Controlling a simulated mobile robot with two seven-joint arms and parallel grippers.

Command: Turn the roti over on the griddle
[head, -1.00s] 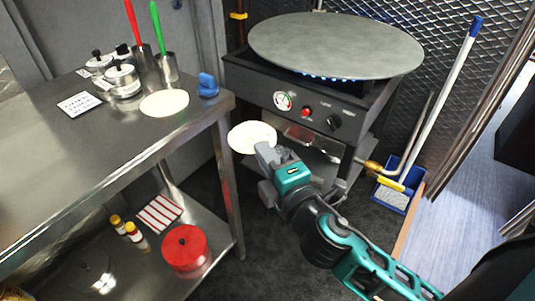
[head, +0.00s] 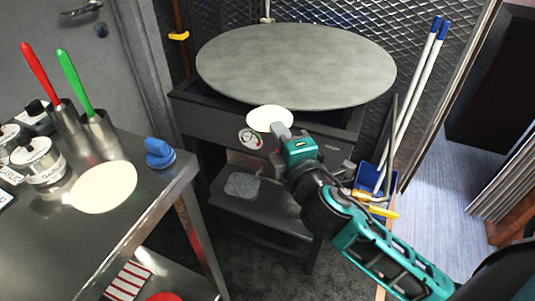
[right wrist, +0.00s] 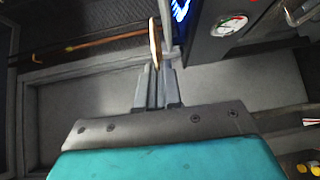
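My right gripper (head: 281,131) is shut on the edge of a pale round roti (head: 270,118). The roti is in front of the stove's front panel, near the griddle's front edge in the head view. In the right wrist view the roti (right wrist: 154,42) shows edge-on between the closed fingertips (right wrist: 158,72). The large round grey griddle (head: 295,62) sits on the black stove, and its top is bare. Another pale roti (head: 104,187) lies flat on the steel counter at left. My left gripper is not in view.
The steel counter (head: 150,215) holds a blue-handled tool (head: 159,153), steel canisters (head: 38,160) and cups with a red and a green handle. The stove's gauge (head: 250,138) is behind the roti. Brushes with white poles (head: 412,105) stand right of the stove.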

